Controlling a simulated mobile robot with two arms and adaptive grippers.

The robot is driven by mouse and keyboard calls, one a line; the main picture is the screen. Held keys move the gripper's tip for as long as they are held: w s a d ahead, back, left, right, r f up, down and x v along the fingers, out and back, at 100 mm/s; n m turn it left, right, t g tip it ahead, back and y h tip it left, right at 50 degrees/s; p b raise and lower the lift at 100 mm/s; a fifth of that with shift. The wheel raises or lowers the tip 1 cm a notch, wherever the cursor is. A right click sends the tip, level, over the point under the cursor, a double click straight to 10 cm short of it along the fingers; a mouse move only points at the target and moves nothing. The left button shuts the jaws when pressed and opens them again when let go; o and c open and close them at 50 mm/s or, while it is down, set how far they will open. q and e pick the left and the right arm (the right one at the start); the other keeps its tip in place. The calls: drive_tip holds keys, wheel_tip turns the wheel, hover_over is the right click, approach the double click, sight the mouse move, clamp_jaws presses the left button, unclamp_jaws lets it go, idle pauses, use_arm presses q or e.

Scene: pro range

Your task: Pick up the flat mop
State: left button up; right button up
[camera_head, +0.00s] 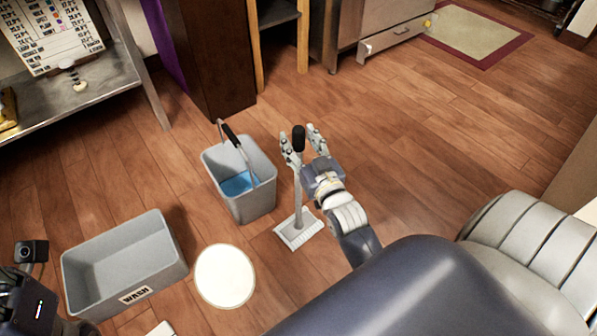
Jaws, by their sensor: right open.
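The flat mop stands upright on the wooden floor, with a black grip (298,139), a grey pole and a flat pale head (299,230) at its foot. My right gripper (303,147) is open near the top of the mop. Its two fingers show on either side of the black grip; whether they touch it I cannot tell. Part of my left arm shows at the bottom left corner, but its fingers are not visible.
A grey bin marked WASH (110,250) and a white round disc (225,276) are nearer. A metal table (105,85) is at upper left. Floor to the right is clear.

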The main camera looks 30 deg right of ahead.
drive_tip(key=shift+w+d, duration=0.1)
drive_tip(key=shift+w, duration=0.4)
clamp_jaws()
drive_tip(key=shift+r, duration=0.25)
